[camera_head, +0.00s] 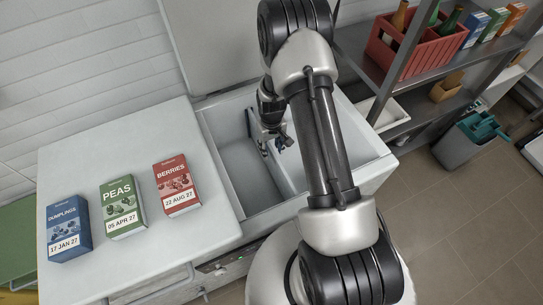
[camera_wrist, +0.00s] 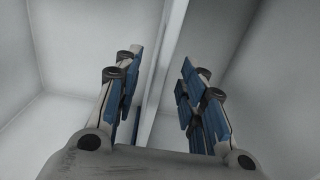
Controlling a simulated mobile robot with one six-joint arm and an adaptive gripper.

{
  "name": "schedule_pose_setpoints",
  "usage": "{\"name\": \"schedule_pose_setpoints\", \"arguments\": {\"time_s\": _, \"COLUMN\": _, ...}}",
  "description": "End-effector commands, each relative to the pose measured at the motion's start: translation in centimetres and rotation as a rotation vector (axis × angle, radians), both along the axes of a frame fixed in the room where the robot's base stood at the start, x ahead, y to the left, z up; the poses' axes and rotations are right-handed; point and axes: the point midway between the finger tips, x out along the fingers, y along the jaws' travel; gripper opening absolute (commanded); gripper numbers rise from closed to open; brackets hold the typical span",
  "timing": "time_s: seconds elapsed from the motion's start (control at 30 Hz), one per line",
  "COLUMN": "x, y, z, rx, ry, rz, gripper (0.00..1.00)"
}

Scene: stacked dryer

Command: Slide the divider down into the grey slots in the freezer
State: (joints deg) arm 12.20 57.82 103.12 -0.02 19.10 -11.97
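The open chest freezer (camera_head: 212,128) has its lid raised behind it. The white divider (camera_head: 284,172) stands upright inside, parting the freezer's space into a left and a right side. In the wrist view the divider (camera_wrist: 163,62) shows as a thin pale panel running away between the fingers. My gripper (camera_head: 274,145) points down into the freezer at the divider's far part. In the wrist view my gripper (camera_wrist: 160,85) has its blue-padded fingers apart, one on each side of the divider, with gaps visible. The grey slots cannot be made out, so how the divider sits in them is unclear.
Boxes of dumplings (camera_head: 68,229), peas (camera_head: 123,207) and berries (camera_head: 177,186) lie on the white counter (camera_head: 90,150) at left. A shelf with a red crate (camera_head: 402,60) stands at right. A grey bin (camera_head: 462,142) is on the floor. My arm covers part of the freezer.

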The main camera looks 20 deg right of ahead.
Motion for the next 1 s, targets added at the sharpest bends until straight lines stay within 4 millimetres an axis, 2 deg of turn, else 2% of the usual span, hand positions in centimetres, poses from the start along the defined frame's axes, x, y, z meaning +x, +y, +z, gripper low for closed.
{"name": "schedule_pose_setpoints", "arguments": {"time_s": 0.07, "x": 0.05, "y": 0.00, "z": -0.56, "rx": 0.000, "ry": -0.001, "rz": 0.000, "gripper": 0.38}}
{"name": "schedule_pose_setpoints", "arguments": {"time_s": 0.37, "x": 0.05, "y": -0.01, "z": -0.49, "rx": 0.000, "ry": -0.001, "rz": 0.000, "gripper": 0.37}}
{"name": "schedule_pose_setpoints", "arguments": {"time_s": 1.0, "x": 0.03, "y": 0.00, "z": -0.51, "rx": 0.000, "ry": -0.001, "rz": 0.000, "gripper": 0.15}}
